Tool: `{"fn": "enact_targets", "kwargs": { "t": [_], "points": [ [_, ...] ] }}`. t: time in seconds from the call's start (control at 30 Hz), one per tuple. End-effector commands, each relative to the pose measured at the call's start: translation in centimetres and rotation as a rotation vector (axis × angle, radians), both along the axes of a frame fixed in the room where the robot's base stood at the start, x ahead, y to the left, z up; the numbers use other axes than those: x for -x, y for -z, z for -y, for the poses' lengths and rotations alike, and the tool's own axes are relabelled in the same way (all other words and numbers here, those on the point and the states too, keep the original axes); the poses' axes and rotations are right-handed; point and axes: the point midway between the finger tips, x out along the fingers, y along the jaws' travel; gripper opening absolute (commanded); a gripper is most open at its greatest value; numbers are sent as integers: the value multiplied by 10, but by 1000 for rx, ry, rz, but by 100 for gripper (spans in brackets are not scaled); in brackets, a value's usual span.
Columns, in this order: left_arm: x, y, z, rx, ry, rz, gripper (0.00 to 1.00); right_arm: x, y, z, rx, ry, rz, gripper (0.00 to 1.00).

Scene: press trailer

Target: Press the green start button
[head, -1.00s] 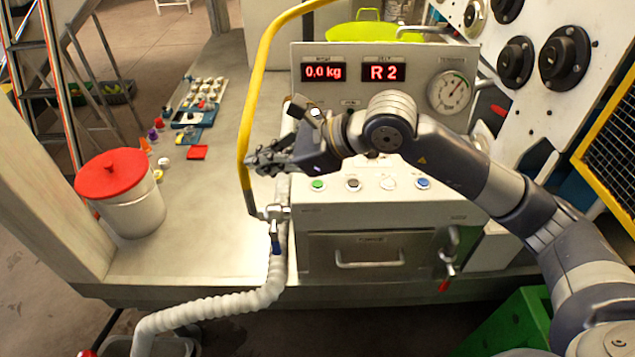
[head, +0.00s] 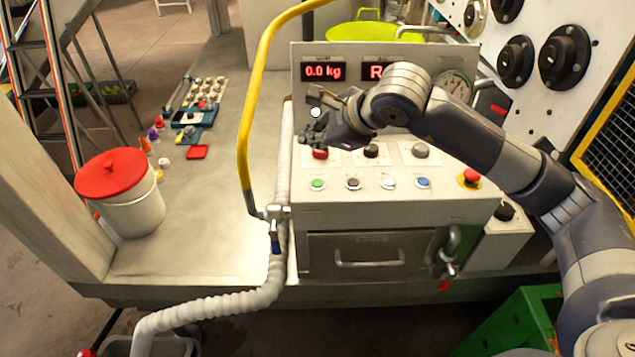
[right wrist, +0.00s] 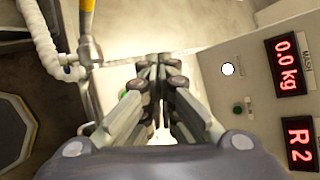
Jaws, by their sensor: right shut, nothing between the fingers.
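The green button (head: 317,184) is at the left end of a row of small buttons on the front of the press panel. It is in clear view in the head view, and nothing touches it. My right gripper (head: 308,136) is above it in the picture, close to the upright panel and a red knob (head: 320,153). In the right wrist view the fingers (right wrist: 160,62) are together and hold nothing. A small green part (right wrist: 238,110) sits by the displays there; I cannot tell whether it is the same button. My left gripper is not in view.
Dark, white and blue buttons (head: 423,183) continue the row. A red mushroom button (head: 469,176) is at the right. A yellow pipe (head: 247,130) and a white hose (head: 215,306) run left of the panel. The bench (head: 215,225) in front of the pail is clear.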

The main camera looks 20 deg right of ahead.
Motion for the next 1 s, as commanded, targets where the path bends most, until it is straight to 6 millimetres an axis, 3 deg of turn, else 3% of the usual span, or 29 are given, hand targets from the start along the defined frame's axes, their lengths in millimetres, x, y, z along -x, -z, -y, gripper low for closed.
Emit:
{"fn": "enact_targets", "kwargs": {
  "t": [0.43,0.53,0.7,1.0],
  "points": [
    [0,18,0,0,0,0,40,1,59,0,0,-1,-3,0],
    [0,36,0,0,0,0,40,0,74,0,-1,-1,1,0],
    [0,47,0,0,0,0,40,0,83,0,-1,-1,1,0],
    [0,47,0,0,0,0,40,0,82,0,-1,-1,1,0]
  ]
}}
